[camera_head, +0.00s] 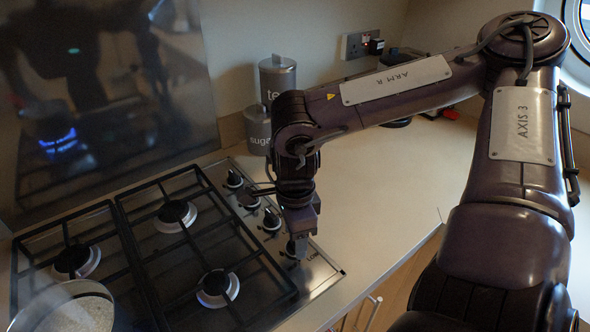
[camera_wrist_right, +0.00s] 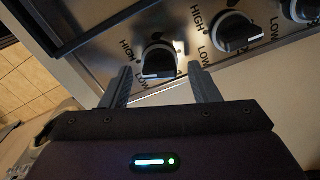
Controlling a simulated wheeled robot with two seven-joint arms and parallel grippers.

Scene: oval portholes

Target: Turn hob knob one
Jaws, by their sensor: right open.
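The hob (camera_head: 160,240) has a row of dark knobs along its right side, and no numbers on them are readable. The knob at the near end (camera_head: 297,247) is partly hidden behind my right gripper (camera_head: 298,242), which points down at it. In the wrist view this end knob (camera_wrist_right: 159,60) lies between and just beyond the two open fingers of the right gripper (camera_wrist_right: 159,70). The fingers stand apart from it on both sides. HIGH and LOW are printed around it. The adjacent knob (camera_wrist_right: 236,32) stands to the right in the wrist view. My left gripper is not in view.
A pan (camera_head: 65,310) stands at the hob's lower left. Black pan supports (camera_head: 120,225) cover the burners. Tea (camera_head: 277,78) and sugar (camera_head: 257,128) canisters stand behind the hob near the wall. The pale worktop (camera_head: 390,185) right of the knobs is mostly clear.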

